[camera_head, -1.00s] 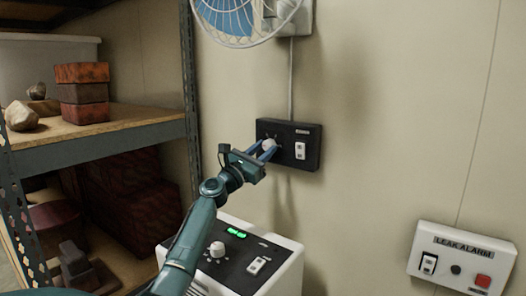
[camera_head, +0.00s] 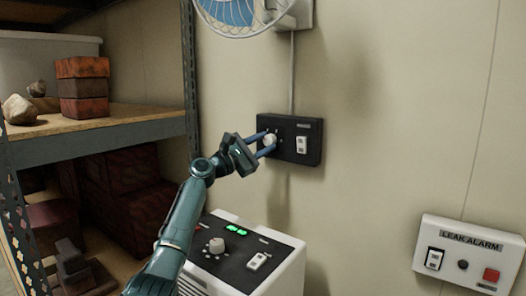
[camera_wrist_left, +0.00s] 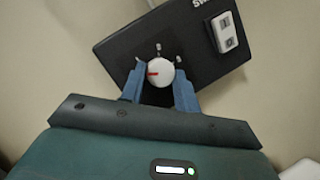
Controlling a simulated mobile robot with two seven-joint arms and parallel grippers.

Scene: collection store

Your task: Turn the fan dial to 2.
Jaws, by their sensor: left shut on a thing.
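The fan dial is a round white knob (camera_head: 269,139) on the left half of a black control box (camera_head: 313,152) on the wall. In the left wrist view the dial (camera_wrist_left: 160,72) has a red mark that points left in the picture; small pale marks sit around it, too small to read. My left gripper (camera_head: 267,144) has its blue fingers on either side of the dial and is shut on it. In the left wrist view its fingertips (camera_wrist_left: 159,78) flank the dial. The fan (camera_head: 240,12) hangs on the wall above the box. My right gripper is not in view.
A white unit (camera_head: 282,248) with another knob and a green display stands below the box. A leak alarm panel (camera_head: 470,252) is on the wall at the right. A metal shelf (camera_head: 100,137) with bricks and stones stands at the left.

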